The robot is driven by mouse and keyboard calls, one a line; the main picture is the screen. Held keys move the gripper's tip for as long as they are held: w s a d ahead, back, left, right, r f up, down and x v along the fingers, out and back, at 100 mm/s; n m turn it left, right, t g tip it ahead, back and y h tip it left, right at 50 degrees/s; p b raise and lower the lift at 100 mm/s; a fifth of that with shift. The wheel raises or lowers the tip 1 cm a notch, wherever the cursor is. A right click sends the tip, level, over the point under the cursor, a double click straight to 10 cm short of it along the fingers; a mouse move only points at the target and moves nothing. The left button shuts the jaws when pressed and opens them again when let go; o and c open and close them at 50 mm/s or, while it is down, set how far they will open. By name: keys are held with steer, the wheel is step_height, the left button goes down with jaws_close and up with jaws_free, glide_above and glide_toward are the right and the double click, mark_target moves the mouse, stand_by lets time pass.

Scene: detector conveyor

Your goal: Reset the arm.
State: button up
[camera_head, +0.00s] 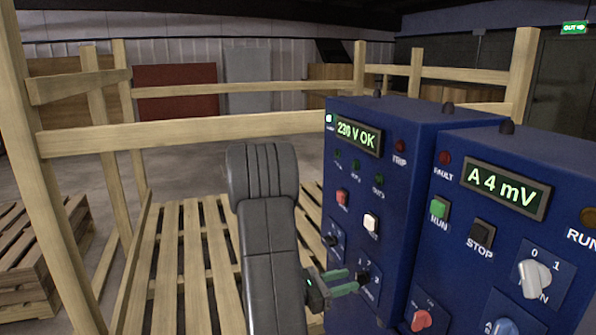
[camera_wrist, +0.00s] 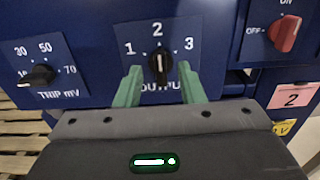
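My gripper (camera_head: 348,281) is at the lower front of the left blue cabinet (camera_head: 385,215). In the wrist view its two green fingers (camera_wrist: 160,84) stand apart, one on each side of the black OUTPUT knob (camera_wrist: 160,67). A gap shows between each finger and the knob, so the gripper looks open and empty. The knob's white mark points up, toward 2, between the labels 1 and 3. The knob also shows small in the head view (camera_head: 364,277). My dark grey arm reaches along the cabinet's left side.
A TRIP mV knob (camera_wrist: 38,75) sits left of my fingers, and a red ON/OFF knob (camera_wrist: 285,34) to the right. The left display (camera_head: 357,136) reads 230 V OK, the right one (camera_head: 504,190) A 4 mV. A wooden rail (camera_head: 190,132) and slatted pallet (camera_head: 165,265) lie left.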

steer(key=x, duration=0.3)
steer(key=shift+d, duration=0.25)
steer(key=shift+f+m, duration=0.2)
steer(key=shift+m, duration=0.3)
steer(key=shift+s+a+m+b, duration=0.15)
steer(key=shift+m+b, duration=0.35)
steer(key=shift+m, duration=0.4)
steer(key=b, duration=0.2)
glide_toward(357, 279)
steer(key=v, duration=0.4)
steer(key=shift+a, duration=0.25)
steer(key=shift+d+r, duration=0.1)
steer(key=shift+r, duration=0.05)
